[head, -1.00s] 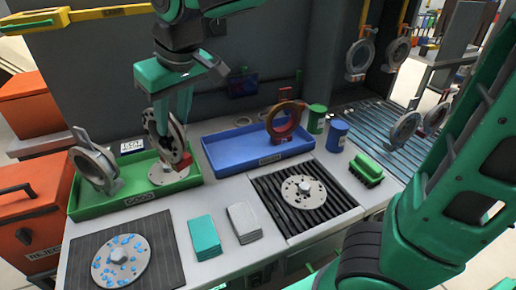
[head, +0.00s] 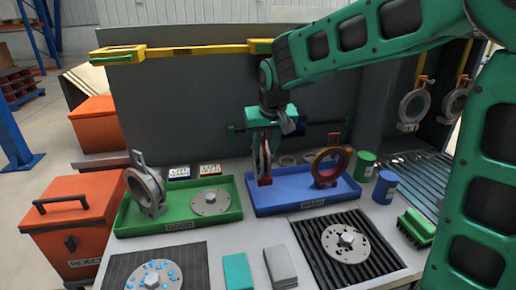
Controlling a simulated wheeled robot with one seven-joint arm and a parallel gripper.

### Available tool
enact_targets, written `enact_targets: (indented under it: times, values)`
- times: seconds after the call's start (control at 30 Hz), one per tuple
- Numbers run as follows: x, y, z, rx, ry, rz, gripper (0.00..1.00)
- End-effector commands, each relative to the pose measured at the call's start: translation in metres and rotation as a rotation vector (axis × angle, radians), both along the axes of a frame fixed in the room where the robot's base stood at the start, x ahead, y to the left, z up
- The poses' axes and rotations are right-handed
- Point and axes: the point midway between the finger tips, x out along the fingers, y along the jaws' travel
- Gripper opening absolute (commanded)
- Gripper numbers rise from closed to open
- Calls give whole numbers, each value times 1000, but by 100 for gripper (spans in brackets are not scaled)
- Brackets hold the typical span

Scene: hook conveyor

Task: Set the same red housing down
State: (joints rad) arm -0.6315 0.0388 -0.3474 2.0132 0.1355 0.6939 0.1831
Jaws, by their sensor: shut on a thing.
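My gripper (head: 263,150) is shut on a ring-shaped housing (head: 264,181), seen nearly edge-on, with a dark grey rim and a red foot. It is upright over the left end of the blue tray (head: 291,208). I cannot tell whether the foot touches the tray floor. A second housing (head: 346,158), a dark red and orange ring on a red foot, stands in the right part of the same tray, apart from the held one. My fingers and the edge-on view hide much of the held housing.
The green tray (head: 180,229) at left holds a grey housing (head: 152,186) and a flat disc (head: 210,204). Green (head: 365,166) and blue (head: 385,187) cans stand right of the blue tray. A disc lies on a ribbed mat (head: 372,279) in front. Housings hang at right.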

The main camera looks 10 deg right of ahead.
Motion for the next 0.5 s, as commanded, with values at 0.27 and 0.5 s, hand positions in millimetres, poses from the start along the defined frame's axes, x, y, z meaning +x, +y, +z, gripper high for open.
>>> enact_targets:
  times: [0.27, 0.5]
  values:
    - [8, -44, -25, 1, -4, -3, 9]
    - [11, -60, -34, 2, -6, 0, 9]
